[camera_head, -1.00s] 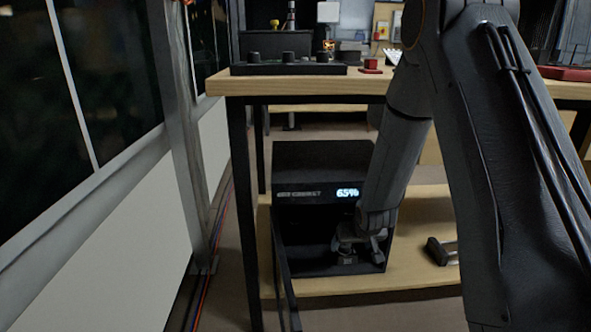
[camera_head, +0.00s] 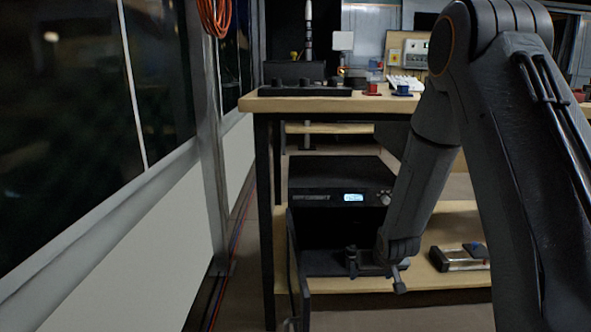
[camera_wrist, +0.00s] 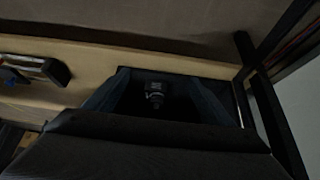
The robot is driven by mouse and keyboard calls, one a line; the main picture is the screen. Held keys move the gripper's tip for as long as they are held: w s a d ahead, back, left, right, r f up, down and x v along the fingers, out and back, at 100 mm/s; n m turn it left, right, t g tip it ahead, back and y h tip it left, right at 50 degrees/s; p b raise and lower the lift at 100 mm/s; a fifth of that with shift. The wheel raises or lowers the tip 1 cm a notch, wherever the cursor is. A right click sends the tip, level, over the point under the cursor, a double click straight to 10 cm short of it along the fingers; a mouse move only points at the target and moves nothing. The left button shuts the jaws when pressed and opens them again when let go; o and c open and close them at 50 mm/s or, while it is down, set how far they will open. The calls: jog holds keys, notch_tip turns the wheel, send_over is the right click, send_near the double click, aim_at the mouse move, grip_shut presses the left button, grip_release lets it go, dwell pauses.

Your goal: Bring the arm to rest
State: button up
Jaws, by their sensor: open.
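My gripper (camera_head: 375,268) is open, at the lower right of the front opening of a black cabinet (camera_head: 334,171) on the low shelf. One finger shows against the dark opening and the other near the cabinet's right front edge. No object shows between the fingers. The cabinet's door (camera_head: 299,268) stands open on the left, and a small display is lit on its front panel. In the wrist view a small dark device with a round part (camera_wrist: 155,95) sits inside the dark cabinet. My arm is bent and reaches down past the table edge.
A wall (camera_head: 165,245) is on the left.

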jog(key=s+a+r+g, duration=0.2)
jog(key=s+r, duration=0.5)
jog(key=s, duration=0.5)
jog(key=s+a+r+g, duration=0.2)
jog(key=s+r, duration=0.5)
jog(key=s, duration=0.5)
jog(key=s+a+r+n+g+y, duration=0.1)
jog(key=s+a+r+n, duration=0.3)
jog(key=s+a, duration=0.5)
jog(key=s+a+r+n+g+y, duration=0.1)
jog(key=s+a+r+n, duration=0.1)
jog(key=s+a+r, duration=0.65)
jog(key=d+r+m+h+p, duration=0.1)
jog(key=d+r+m+p, duration=0.2)
jog(key=d+r+p, duration=0.6)
jog(key=w+d+r+m+h+p, duration=0.1)
jog(key=d+r+p, duration=0.8)
jog(key=p, duration=1.8)
notch_tip(320, 180, up, 5)
jog(key=shift+w+r+m, duration=0.15)
jog(key=shift+m, duration=0.85)
jog(key=shift+c, duration=0.4)
